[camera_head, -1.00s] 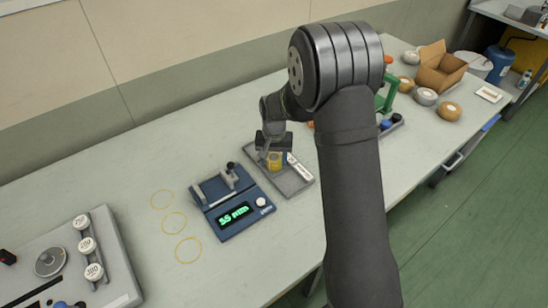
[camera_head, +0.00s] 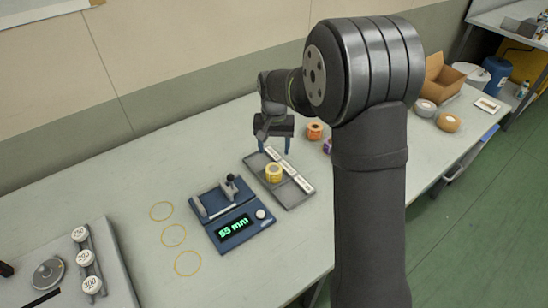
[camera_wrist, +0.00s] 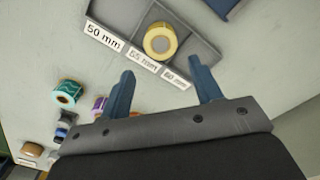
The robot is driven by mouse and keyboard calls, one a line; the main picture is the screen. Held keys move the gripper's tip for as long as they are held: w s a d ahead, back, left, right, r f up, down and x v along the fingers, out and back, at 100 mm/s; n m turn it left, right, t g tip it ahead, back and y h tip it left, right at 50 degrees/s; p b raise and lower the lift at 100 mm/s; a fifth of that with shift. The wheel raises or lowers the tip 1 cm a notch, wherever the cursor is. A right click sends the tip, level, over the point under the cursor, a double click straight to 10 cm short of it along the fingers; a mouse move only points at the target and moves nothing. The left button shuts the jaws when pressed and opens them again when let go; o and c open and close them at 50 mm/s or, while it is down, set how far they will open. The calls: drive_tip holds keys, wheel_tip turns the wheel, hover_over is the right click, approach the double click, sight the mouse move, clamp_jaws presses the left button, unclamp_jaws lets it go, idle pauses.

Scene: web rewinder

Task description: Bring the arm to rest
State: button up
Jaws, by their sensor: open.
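My gripper (camera_head: 274,146) is open and empty, its two blue fingers pointing down above the back edge of the grey sorting tray (camera_head: 294,196). In the wrist view the fingers (camera_wrist: 162,90) are spread apart with nothing between them. A yellow roll (camera_head: 274,173) sits in the tray, apart from the fingers. In the wrist view the yellow roll (camera_wrist: 160,41) lies in the middle compartment, behind the label "55 mm"; the labels "50 mm" and "60 mm" flank it. My arm hides part of the table's right side in the head view.
A blue device (camera_head: 232,214) reading "55 mm" stands left of the tray, beside several yellow rings marked on the table (camera_head: 150,262). A grey machine (camera_head: 62,268) with white knobs is at left. Several rolls, including an orange one (camera_head: 314,131), and a cardboard box (camera_head: 442,75) are at the back right.

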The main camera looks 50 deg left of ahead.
sight(274, 168)
drive_tip(key=shift+r, duration=0.75)
wheel_tip(274, 168, down, 12)
drive_tip(key=shift+f, duration=0.1)
drive_tip(key=shift+a+r, duration=0.1)
drive_tip(key=shift+r, duration=1.6)
